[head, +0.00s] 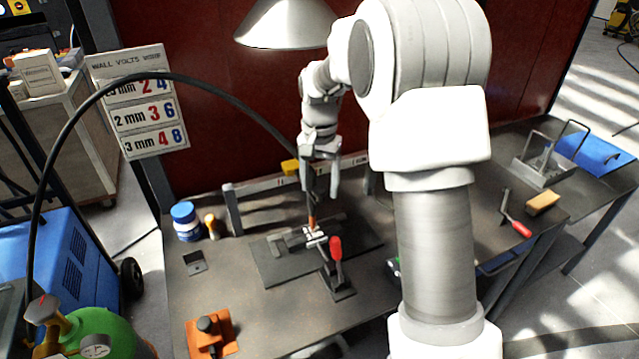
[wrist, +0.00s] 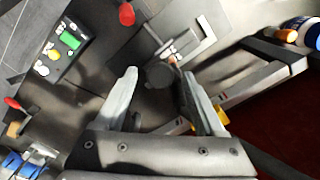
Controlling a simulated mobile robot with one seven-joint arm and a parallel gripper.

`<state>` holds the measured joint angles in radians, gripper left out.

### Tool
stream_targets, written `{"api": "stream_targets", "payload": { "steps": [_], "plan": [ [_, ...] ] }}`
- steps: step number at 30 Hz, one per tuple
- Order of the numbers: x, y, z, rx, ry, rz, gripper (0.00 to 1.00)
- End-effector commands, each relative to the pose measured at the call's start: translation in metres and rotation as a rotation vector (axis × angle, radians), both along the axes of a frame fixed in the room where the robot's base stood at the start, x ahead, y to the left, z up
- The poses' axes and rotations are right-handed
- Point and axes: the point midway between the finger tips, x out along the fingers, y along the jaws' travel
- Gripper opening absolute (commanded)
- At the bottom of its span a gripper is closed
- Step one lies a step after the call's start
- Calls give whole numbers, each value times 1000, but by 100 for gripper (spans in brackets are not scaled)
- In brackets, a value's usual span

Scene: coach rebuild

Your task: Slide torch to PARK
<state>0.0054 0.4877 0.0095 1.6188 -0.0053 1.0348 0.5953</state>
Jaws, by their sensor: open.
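The torch (head: 311,222) shows in the head view as a dark body with a copper-coloured tip, low over the clamped work on a dark plate (head: 275,270). A black cable (head: 215,86) arches up to it from the left. My gripper (head: 321,188) is open, pointing down at the torch's upper part. In the wrist view a dark round part, seemingly the torch (wrist: 160,73), lies between my open fingertips (wrist: 158,78); I cannot tell whether they touch it. A rail (head: 262,184) with a yellow block (head: 290,167) runs behind. I cannot read a PARK mark.
A red-handled clamp (head: 336,252) stands right beside the work. A blue-and-white jar (head: 186,222) and an orange-topped item (head: 212,226) stand left. A lamp shade (head: 287,24) hangs above. The bench's front middle is clear.

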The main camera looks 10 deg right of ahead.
Motion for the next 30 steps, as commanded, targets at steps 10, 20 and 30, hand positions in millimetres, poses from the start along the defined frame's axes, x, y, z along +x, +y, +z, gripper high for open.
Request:
{"api": "stream_targets", "payload": {
  "steps": [10,20,30],
  "plan": [
    [0,0,-2,0,0,0,59],
    [0,0,-1,0,0,1,0],
    [0,0,-1,0,0,1,0]
  ]
}}
